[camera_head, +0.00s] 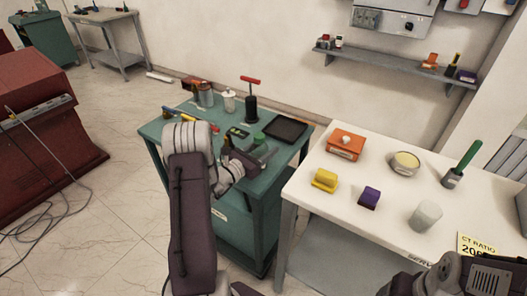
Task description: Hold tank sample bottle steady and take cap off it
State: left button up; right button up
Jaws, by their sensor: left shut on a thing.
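My left arm reaches up from the bottom centre to the green cart. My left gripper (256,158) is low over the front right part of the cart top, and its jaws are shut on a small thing. A round green cap (260,138) shows just beyond the jaws, and I take it to be the top of the tank sample bottle. The bottle's body is mostly hidden by the gripper, so its exact grip and tilt are unclear. My right arm shows only at the bottom right corner, and its gripper is out of view.
The green cart (150,131) also holds a white jar (229,100), a red-handled tool (251,100), a black tray (285,130) and cans. The white table (330,220) to the right carries an orange box (345,143), a yellow block (325,180) and other items.

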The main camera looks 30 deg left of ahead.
pick_arm(q)
notch_tip(320, 180, up, 3)
jog(key=shift+r, duration=0.15)
jog(key=s+d+r, duration=0.3)
jog(key=d+r, duration=0.4)
jog(key=d, duration=0.4)
jog(key=shift+s+p, duration=0.15)
jog(key=shift+p, duration=0.15)
jog(key=shift+d, duration=0.1)
jog(key=o, duration=0.8)
grip_shut()
